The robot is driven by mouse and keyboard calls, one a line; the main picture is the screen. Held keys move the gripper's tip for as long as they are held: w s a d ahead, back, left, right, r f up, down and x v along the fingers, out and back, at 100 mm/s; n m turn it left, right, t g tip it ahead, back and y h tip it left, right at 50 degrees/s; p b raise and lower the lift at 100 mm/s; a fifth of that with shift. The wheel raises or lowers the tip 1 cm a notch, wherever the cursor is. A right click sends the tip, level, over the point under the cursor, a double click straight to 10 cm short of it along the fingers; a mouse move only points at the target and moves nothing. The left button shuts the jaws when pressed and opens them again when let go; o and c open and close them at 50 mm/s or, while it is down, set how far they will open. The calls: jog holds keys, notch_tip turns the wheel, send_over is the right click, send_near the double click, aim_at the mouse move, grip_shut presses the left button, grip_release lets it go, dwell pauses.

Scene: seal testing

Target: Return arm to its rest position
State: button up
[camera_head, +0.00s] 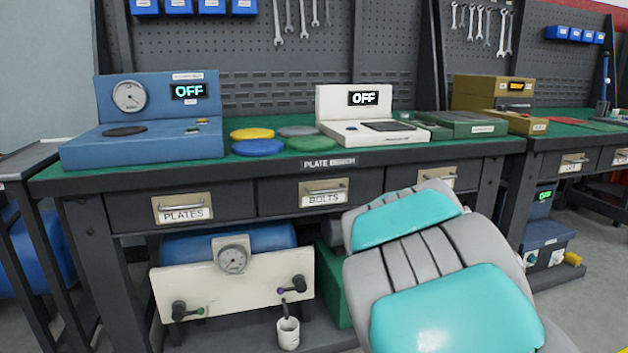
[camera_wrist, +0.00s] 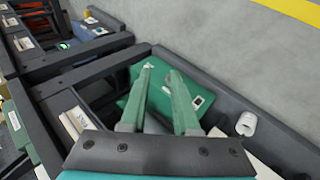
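My arm, grey with turquoise panels, rises at the lower right of the head view, in front of the bench. My gripper (camera_wrist: 160,70) shows in the wrist view as two green fingers set apart, with nothing held between them. It is hidden in the head view. Beyond the fingers lies a green case (camera_wrist: 137,100) under the bench, partly covered by them.
The plate bench (camera_head: 450,150) carries a blue gauge unit (camera_head: 150,145), several coloured plates (camera_head: 258,147) and a white unit (camera_head: 365,130). Below are a white valve panel (camera_head: 230,285) and a white cup (camera_head: 288,334), also in the wrist view (camera_wrist: 246,124). Grey floor (camera_head: 590,290) is open at right.

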jog(key=s+a+m+g+y+p, duration=0.1)
jog(key=s+a, duration=0.3)
jog(key=s, duration=0.8)
jog(key=s+a+m+g+y+p, duration=0.2)
jog(key=s+a+g+y, duration=0.1)
jog(key=s, duration=1)
jog(key=s+a+m+g+y+p, duration=0.1)
jog(key=s+a, duration=0.4)
jog(key=s, duration=0.8)
jog(key=shift+s+r+m+g+y+p, duration=0.3)
jog(key=shift+m+g+y, duration=0.3)
jog(key=shift+g, duration=0.4)
jog(key=shift+w, duration=0.1)
